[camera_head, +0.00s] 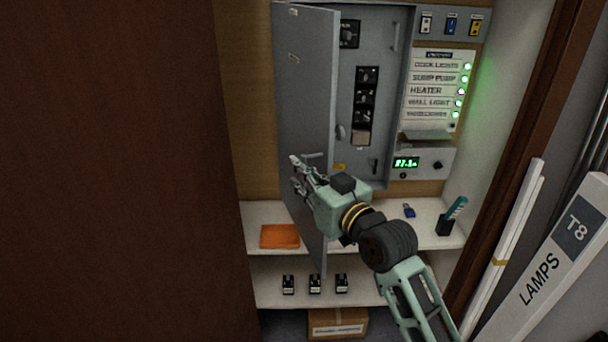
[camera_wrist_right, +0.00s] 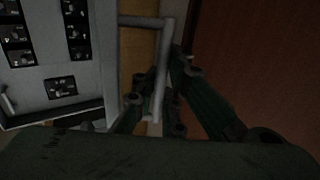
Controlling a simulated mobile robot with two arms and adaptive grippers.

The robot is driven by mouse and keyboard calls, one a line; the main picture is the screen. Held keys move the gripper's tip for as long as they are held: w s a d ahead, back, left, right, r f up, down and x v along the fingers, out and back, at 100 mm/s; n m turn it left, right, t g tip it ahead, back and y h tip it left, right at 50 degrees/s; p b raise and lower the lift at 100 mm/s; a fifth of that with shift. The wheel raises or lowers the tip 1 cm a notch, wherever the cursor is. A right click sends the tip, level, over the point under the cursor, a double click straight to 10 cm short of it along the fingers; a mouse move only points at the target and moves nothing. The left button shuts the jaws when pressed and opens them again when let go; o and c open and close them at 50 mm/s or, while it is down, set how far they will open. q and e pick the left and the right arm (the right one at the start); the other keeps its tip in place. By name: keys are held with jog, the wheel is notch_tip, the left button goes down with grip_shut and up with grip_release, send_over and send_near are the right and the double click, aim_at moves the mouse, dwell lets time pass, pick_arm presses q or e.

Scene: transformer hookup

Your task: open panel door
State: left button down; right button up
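The grey panel door (camera_head: 305,80) is hinged at its left and stands ajar, its free edge swung out toward me. Its outer face and the panel inside (camera_head: 378,60) both show. My right gripper (camera_head: 295,172) is at the outer face, beside the free edge. In the right wrist view the bar-shaped door handle (camera_wrist_right: 160,85) runs between the fingers of my right gripper (camera_wrist_right: 164,78), which look closed around it. The fingertips are dark there, so the contact itself is hard to see. My left gripper is out of view.
Below the panel are white shelves with an orange item (camera_head: 280,236) and a dark cup (camera_head: 446,226). A large brown door (camera_head: 110,170) fills the left. A lamp box (camera_head: 560,260) leans at the right. A cardboard box (camera_head: 337,325) is at the bottom.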

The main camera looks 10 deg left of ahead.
jog(key=shift+o, duration=0.8)
jog(key=shift+s, duration=0.1)
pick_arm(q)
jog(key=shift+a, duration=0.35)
pick_arm(e)
jog(key=v, duration=1.2)
